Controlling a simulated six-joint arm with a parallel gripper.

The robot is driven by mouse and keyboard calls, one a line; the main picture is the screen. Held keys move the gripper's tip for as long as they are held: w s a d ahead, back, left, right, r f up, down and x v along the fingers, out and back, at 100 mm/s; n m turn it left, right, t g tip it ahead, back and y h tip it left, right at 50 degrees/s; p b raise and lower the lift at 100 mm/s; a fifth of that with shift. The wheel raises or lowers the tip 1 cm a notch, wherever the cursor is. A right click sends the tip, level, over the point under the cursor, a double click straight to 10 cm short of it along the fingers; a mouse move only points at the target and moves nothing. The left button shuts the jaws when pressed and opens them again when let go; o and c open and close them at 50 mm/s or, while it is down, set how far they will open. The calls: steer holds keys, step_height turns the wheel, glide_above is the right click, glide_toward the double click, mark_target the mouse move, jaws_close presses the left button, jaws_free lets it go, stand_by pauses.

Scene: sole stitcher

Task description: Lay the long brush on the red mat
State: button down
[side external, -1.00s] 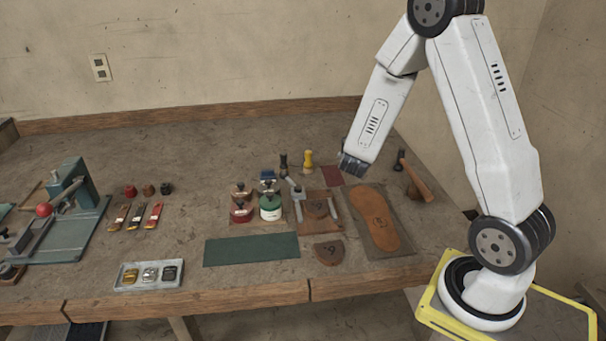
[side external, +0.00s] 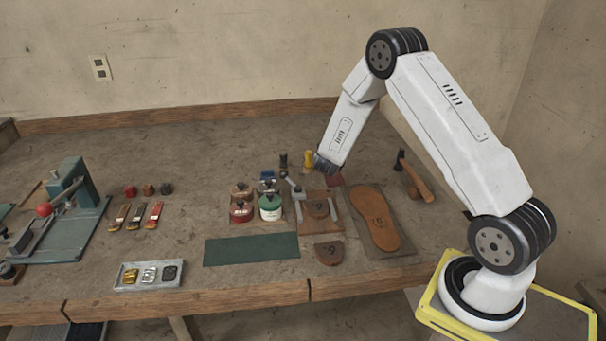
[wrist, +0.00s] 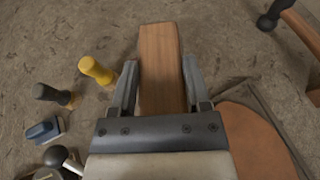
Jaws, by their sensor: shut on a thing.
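My gripper (wrist: 158,72) is shut on a long wooden piece that I take to be the long brush (wrist: 160,45); it points forward between the fingers in the wrist view. Its bristles cannot be made out. In the side view my gripper (side external: 325,167) is low over the back right of the bench, and the brush cannot be told apart there. I cannot tell whether the brush touches anything.
A yellow-handled tool (side external: 308,158) and a dark-handled tool (side external: 283,160) stand close left of my gripper. A hammer (side external: 413,179) lies to the right. A sole (side external: 376,216) on a board, bottles and a wooden block are in front. The back of the bench is clear.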

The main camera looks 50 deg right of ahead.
steer(key=shift+w+d+f, duration=0.25)
steer(key=shift+w+f, duration=0.25)
steer(key=shift+f, duration=0.15)
steer(key=shift+w+d+f, duration=0.25)
steer(key=shift+w+f, duration=0.2)
steer(key=shift+f, duration=0.15)
steer(key=shift+w+d+f, duration=0.1)
steer(key=shift+w+f, duration=0.1)
steer(key=shift+f, duration=1.6)
steer(key=shift+f, duration=0.15)
steer(key=shift+c, duration=0.3)
jaws_free()
